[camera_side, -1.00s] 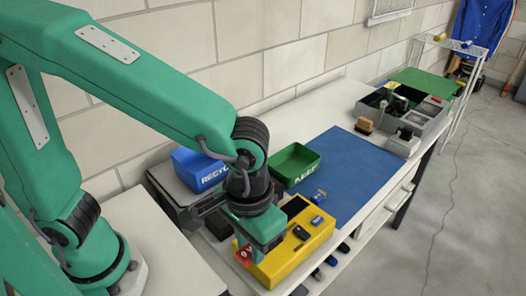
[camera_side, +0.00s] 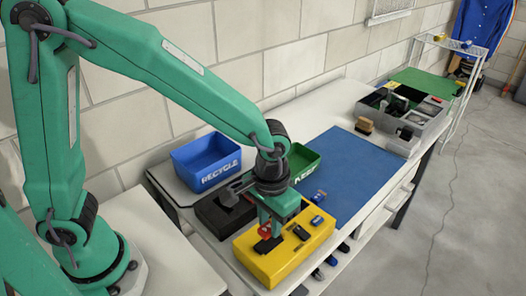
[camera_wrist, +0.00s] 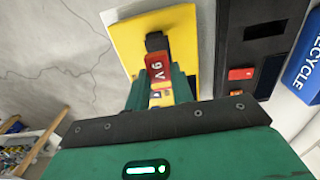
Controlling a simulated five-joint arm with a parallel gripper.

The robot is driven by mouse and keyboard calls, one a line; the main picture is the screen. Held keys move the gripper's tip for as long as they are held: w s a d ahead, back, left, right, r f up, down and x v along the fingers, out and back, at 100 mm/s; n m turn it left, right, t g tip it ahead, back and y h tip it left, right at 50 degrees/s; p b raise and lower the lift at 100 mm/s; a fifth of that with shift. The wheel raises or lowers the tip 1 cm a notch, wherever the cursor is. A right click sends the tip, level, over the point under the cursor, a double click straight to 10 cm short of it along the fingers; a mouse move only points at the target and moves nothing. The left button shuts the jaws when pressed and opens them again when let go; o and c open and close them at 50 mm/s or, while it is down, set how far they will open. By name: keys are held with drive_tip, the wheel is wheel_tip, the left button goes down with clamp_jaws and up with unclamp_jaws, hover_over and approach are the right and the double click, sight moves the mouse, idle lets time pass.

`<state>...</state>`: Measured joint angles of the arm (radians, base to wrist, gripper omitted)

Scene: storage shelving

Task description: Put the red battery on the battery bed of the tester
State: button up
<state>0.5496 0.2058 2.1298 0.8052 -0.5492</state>
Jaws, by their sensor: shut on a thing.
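The red battery (camera_side: 264,229), marked 9V, is held between my gripper's fingers (camera_side: 270,234). It also shows in the wrist view (camera_wrist: 158,69), between the green fingers (camera_wrist: 160,88). My gripper is shut on it, over the left part of the yellow tester (camera_side: 275,263). A black part (camera_side: 266,245) of the tester lies close by the battery; in the wrist view this black block (camera_wrist: 156,41) is just beyond the battery's end. I cannot tell whether the battery touches the tester. The fingers hide part of the battery.
A blue RECYCLE bin (camera_side: 207,163) and a green bin (camera_side: 303,161) stand behind. A dark tray (camera_side: 222,214) lies left of the tester. The blue mat (camera_side: 350,165) is mostly clear.

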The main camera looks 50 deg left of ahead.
sight(269, 234)
drive_tip(key=shift+f, duration=1.95)
drive_tip(key=shift+f, duration=0.2)
drive_tip(key=o, duration=1)
drive_tip(key=shift+r, duration=0.1)
wheel_tip(269, 234, up, 12)
drive_tip(key=shift+r, duration=0.15)
